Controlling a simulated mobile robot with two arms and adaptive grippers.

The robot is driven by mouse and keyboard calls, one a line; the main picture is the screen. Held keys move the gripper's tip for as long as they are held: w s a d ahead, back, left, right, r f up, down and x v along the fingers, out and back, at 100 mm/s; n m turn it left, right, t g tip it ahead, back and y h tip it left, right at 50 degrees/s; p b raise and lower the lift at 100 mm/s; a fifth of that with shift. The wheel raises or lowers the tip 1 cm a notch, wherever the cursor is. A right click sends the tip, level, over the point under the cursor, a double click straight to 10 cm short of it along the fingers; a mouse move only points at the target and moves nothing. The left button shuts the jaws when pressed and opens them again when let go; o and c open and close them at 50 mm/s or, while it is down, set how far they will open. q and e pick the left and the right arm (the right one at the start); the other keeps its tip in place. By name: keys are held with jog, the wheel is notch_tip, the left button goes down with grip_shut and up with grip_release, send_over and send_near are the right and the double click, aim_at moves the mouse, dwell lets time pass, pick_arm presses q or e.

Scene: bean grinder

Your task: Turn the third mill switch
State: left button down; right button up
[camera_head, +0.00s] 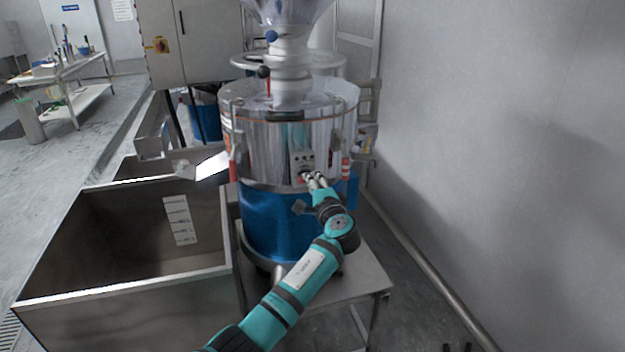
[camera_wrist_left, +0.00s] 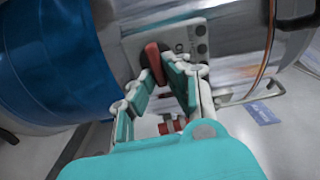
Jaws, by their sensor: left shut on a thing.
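The mill (camera_head: 290,140) is a shiny steel drum on a blue base (camera_head: 268,222), with a small switch panel (camera_head: 301,157) on its front. My left gripper (camera_head: 307,177) reaches up to the lower part of this panel. In the left wrist view, a red switch (camera_wrist_left: 154,62) sticks out of the grey panel (camera_wrist_left: 190,38). The fingers of my left gripper (camera_wrist_left: 168,80) are around the red switch, shut on it, with a finger on either side. The switch is mostly hidden by the fingers in the head view. My right gripper is not in view.
A large open steel bin (camera_head: 130,290) stands left of the mill. The mill stands on a metal table (camera_head: 365,282), close to a grey wall (camera_head: 500,150) on the right. A red-handled part (camera_head: 345,168) is on the drum, right of the panel.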

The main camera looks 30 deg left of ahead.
pick_arm(q)
jog(key=shift+d+f+m, duration=0.1)
jog(key=shift+m, duration=0.3)
jog(key=c, duration=1.4)
grip_release()
jog(key=shift+o, duration=0.2)
jog(key=v, duration=1.2)
